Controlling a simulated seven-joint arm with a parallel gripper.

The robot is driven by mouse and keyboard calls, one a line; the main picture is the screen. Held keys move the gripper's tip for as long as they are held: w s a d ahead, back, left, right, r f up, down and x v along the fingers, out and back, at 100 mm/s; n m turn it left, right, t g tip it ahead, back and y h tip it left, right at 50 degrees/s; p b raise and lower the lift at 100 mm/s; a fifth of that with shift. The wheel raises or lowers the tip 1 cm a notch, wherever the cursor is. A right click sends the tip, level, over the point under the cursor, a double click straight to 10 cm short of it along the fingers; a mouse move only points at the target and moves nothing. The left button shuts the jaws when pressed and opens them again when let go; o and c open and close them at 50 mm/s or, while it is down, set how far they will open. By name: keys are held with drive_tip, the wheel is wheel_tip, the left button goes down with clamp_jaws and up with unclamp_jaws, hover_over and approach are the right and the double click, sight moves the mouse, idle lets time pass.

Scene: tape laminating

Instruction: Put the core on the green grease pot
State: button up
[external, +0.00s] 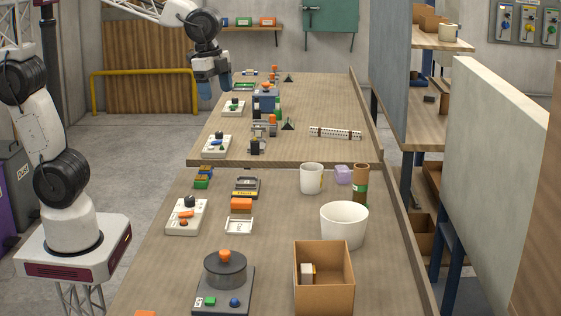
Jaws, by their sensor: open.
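A brown upright cylinder (361,180), which looks like the core, stands at the right of the near table and has a green band. A bit of green (366,204) shows at its foot; I cannot tell whether this is the green grease pot or part of the cylinder. My gripper (217,88) has blue fingers pointing down. It is open and looks empty, raised near the left edge of the far table, well away from the cylinder.
A white cup (311,178), a purple block (344,174) and a white bowl (344,226) stand close to the cylinder. An open cardboard box (323,283) holds a small pale block. A dark round pot with an orange knob (225,269) sits at the front.

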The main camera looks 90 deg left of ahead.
drive_tip(key=s+f+n, duration=0.3)
drive_tip(key=s, duration=0.7)
drive_tip(key=s+f+n, duration=0.3)
drive_tip(key=s, duration=0.8)
drive_tip(key=shift+s+f+n+t, duration=0.15)
drive_tip(key=shift+s+n+t, duration=0.1)
drive_tip(key=shift+n+t, duration=0.15)
